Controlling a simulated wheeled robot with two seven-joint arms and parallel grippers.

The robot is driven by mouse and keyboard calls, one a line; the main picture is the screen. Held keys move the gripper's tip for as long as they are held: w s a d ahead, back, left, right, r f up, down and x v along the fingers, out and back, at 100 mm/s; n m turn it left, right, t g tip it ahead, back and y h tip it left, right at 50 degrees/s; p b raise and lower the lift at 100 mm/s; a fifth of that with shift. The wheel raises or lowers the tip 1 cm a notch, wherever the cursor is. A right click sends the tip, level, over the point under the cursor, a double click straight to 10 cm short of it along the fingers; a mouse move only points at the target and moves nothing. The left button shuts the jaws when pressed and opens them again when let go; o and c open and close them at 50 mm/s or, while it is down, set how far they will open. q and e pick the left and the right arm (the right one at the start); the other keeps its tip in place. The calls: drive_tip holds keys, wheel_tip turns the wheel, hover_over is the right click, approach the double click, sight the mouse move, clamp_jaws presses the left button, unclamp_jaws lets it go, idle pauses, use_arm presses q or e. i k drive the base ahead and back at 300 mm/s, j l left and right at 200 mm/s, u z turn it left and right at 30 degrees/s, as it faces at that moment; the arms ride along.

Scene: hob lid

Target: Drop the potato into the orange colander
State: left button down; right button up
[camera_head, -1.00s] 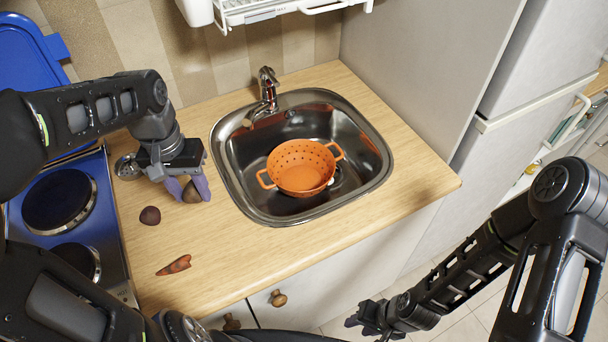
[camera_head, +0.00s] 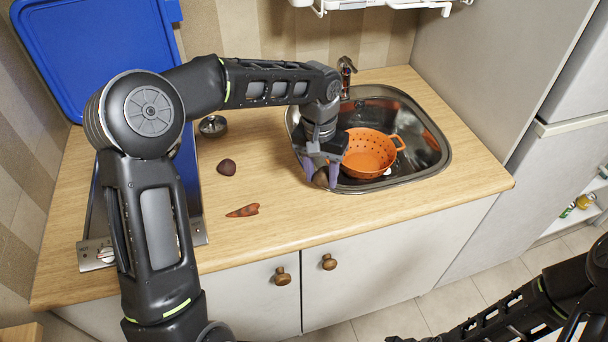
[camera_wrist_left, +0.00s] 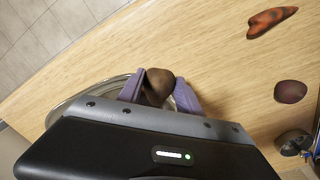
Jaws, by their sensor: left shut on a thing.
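The brown potato (camera_head: 320,179) is between the purple fingers of my left gripper (camera_head: 321,181), which is shut on it. In the left wrist view the potato (camera_wrist_left: 158,84) sticks out between both fingertips. The gripper points down over the left edge of the sink, just left of the orange colander (camera_head: 368,160). The colander stands in the sink, and the gripper hides part of its left side. Only a dark bit of my right gripper (camera_head: 404,339) shows at the bottom edge, so its jaws cannot be made out.
The steel sink (camera_head: 432,150) has a tap (camera_head: 346,75) behind it. A dark red round vegetable (camera_head: 227,167), an orange-red carrot-like piece (camera_head: 243,211) and a small metal item (camera_head: 212,125) lie on the wooden counter (camera_head: 285,222). The blue lid (camera_head: 95,50) stands raised at left.

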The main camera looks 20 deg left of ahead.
sight(358, 166)
drive_tip(key=i+l, duration=0.25)
drive_tip(key=l, duration=0.15)
drive_tip(key=i+l, duration=0.2)
drive_tip(key=l, duration=0.25)
drive_tip(key=i+l, duration=0.1)
drive_tip(key=i, duration=0.25)
drive_tip(key=i+l, duration=0.15)
drive_tip(key=i, duration=0.15)
